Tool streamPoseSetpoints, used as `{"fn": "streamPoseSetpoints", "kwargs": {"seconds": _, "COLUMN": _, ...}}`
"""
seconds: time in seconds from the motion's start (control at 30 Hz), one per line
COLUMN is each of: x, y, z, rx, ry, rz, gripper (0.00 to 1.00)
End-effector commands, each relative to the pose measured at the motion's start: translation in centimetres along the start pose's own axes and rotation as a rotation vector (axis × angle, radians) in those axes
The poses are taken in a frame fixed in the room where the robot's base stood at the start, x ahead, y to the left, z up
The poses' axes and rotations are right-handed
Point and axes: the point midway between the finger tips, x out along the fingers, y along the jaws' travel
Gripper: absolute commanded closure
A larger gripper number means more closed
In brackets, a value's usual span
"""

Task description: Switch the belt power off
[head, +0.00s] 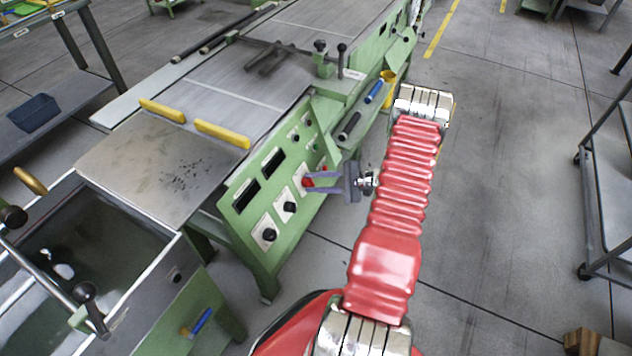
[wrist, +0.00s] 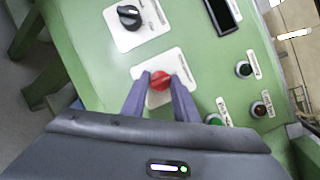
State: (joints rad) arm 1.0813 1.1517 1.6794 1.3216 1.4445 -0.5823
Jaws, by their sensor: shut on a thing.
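The red rotary switch (wrist: 161,82) sits on a white plate (wrist: 176,62) on the sloped green control panel (wrist: 85,65). In the wrist view my gripper (wrist: 161,88) has its two purple-grey fingers on either side of the red knob, shut on it. In the head view my gripper (head: 308,182) reaches left to the panel, and the red knob (head: 307,182) shows at its fingertips. The fingers hide part of the knob's sides. The lettering on its plate is too small to read.
A black knob (wrist: 129,16) sits beside the red one. A green button (wrist: 244,69), a dark button (wrist: 260,109) and a display (wrist: 224,14) are close by. Yellow bars (head: 222,134) lie on the machine top. Open floor (head: 500,190) lies to the right.

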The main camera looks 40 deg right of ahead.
Motion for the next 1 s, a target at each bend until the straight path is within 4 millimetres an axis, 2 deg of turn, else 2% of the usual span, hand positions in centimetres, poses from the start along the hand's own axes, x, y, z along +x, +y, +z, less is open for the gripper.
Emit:
{"fn": "streamPoseSetpoints", "kwargs": {"seconds": 0.03, "x": -0.1, "y": -0.2, "z": -0.1, "rx": -0.003, "ry": 0.001, "rz": -0.003, "gripper": 0.73}}
{"fn": "streamPoseSetpoints", "kwargs": {"seconds": 0.27, "x": 0.0, "y": -0.1, "z": 0.0, "rx": -0.001, "ry": 0.000, "rz": -0.002, "gripper": 0.56}}
{"fn": "streamPoseSetpoints", "kwargs": {"seconds": 0.63, "x": -0.4, "y": -0.1, "z": 0.0, "rx": 0.000, "ry": 0.000, "rz": -0.001, "gripper": 0.56}}
{"fn": "streamPoseSetpoints", "kwargs": {"seconds": 0.77, "x": -1.6, "y": -0.1, "z": -0.1, "rx": 0.000, "ry": 0.001, "rz": -0.003, "gripper": 0.56}}
{"fn": "streamPoseSetpoints", "kwargs": {"seconds": 1.0, "x": -5.5, "y": -0.1, "z": -0.1, "rx": 0.000, "ry": 0.003, "rz": -0.004, "gripper": 0.56}}
